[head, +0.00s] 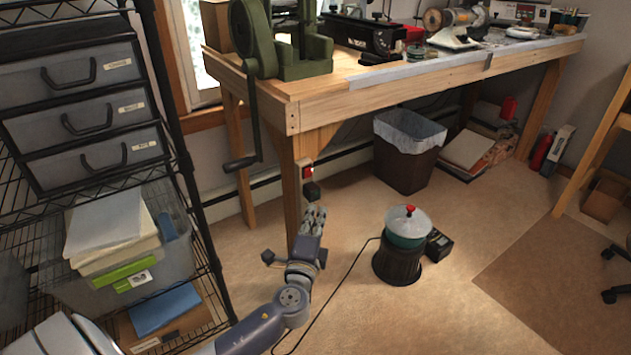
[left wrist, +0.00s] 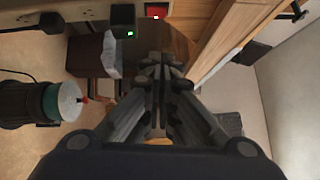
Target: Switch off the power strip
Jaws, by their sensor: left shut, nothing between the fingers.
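The power strip's red switch (head: 308,172) shows on the front leg of the workbench, with a black plug block (head: 312,190) just below it. In the left wrist view the red switch (left wrist: 157,10) is at the top edge with a small bright spot. The black block (left wrist: 124,17) beside it shows a green light. Much of the strip is hidden or out of frame. My left gripper (head: 315,212) is shut and empty, a little below the black block in the head view. It also shows in the left wrist view (left wrist: 160,62), apart from the switch.
A wooden workbench (head: 420,77) bears a green hand-cranked machine (head: 300,55) and tools. Its crank hangs left of the leg. A wire shelf with drawers (head: 85,115) stands at left. A tumbler (head: 407,230) with a cord and a bin (head: 405,165) stand right of the gripper.

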